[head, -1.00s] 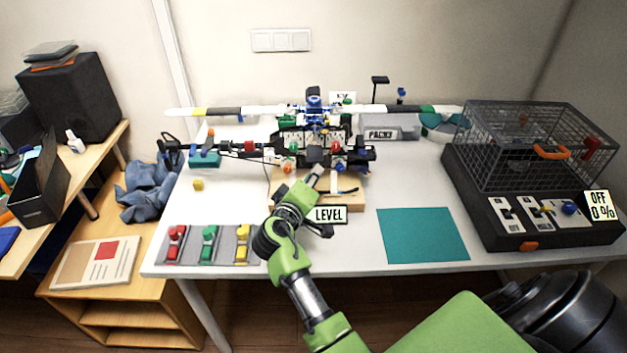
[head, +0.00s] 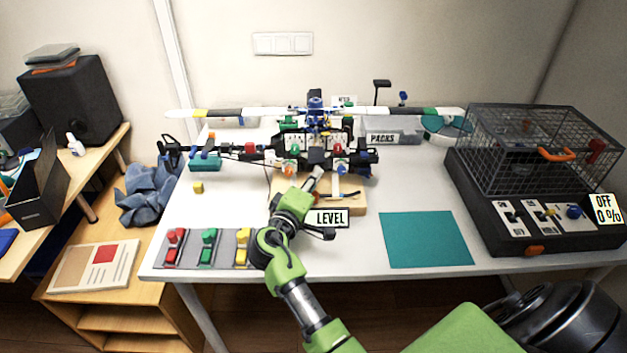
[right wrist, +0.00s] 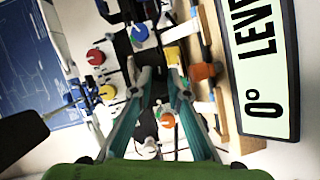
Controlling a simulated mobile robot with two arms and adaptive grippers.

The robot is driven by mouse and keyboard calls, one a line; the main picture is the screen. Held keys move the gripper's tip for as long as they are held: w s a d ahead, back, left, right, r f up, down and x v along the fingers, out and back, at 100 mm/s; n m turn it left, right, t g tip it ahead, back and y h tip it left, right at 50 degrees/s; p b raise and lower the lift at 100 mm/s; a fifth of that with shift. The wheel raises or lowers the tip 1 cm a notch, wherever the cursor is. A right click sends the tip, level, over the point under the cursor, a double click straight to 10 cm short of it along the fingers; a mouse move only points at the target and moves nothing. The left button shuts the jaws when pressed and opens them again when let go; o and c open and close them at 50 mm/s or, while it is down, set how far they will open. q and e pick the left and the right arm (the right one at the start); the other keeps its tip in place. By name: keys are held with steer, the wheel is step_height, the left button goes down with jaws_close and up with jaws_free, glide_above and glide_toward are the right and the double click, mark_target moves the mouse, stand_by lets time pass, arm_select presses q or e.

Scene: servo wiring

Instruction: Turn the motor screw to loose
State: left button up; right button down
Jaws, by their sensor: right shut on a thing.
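A drone-like rig with a long white rotor stands mid-table; its black body (head: 366,158) carries coloured knobs. My left gripper is not in view.
A LEVEL sign (head: 328,218) stands close to my right wrist, by a wooden block (head: 352,206). Red, green and yellow switches lie on a grey strip (head: 220,261). A teal mat (head: 427,239) and a caged box reading OFF 0 % (head: 604,208) are at right.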

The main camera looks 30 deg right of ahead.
steer(key=c, duration=2)
jaws_free()
steer(key=shift+d+r, duration=0.1)
steer(key=shift+o, duration=0.2)
steer(key=shift+w, duration=0.1)
